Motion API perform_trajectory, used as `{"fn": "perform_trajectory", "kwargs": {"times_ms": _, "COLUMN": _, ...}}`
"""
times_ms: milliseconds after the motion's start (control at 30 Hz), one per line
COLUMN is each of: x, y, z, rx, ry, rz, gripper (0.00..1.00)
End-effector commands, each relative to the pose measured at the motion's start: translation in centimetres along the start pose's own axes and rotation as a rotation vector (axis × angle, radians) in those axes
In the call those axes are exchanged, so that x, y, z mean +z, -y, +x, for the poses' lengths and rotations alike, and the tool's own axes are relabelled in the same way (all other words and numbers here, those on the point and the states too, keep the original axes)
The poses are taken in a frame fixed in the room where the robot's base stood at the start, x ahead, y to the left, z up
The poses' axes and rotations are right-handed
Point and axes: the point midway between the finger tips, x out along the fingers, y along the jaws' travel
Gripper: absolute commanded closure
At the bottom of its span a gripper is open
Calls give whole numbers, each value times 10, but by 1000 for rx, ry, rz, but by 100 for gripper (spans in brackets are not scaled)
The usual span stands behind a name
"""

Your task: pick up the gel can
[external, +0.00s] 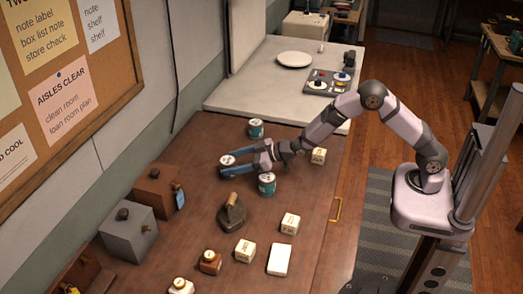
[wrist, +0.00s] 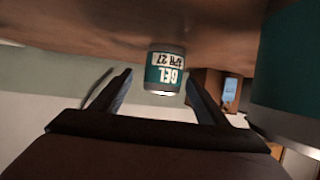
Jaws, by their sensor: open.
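A teal can with a white label (wrist: 166,72) shows between the fingertips in the wrist view; its upside-down label looks like "GEL" over "APR 27". In the external view the same can's pale lid (external: 227,160) shows between the finger ends, its body mostly hidden by the near finger. My gripper (external: 233,163) is open, low over the brown counter, pointing toward the wall. In the wrist view my gripper (wrist: 159,77) has a finger on each side of the can, with gaps visible; I cannot tell how deep the can sits between them.
A teal can (external: 267,185) stands close beside my gripper; it looms at the right in the wrist view (wrist: 288,70). Another teal can (external: 256,129) stands on the far side. A dark iron (external: 233,210), brown box (external: 158,188) and cream blocks (external: 290,223) occupy the nearer counter.

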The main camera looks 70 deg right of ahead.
Motion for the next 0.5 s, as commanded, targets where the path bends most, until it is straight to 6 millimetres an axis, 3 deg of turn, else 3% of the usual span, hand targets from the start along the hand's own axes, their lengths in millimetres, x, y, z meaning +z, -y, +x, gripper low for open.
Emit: {"fn": "perform_trajectory", "kwargs": {"times_ms": 500, "x": -1, "y": 2, "z": 23, "rx": 0, "ry": 2, "rz": 1, "gripper": 32}}
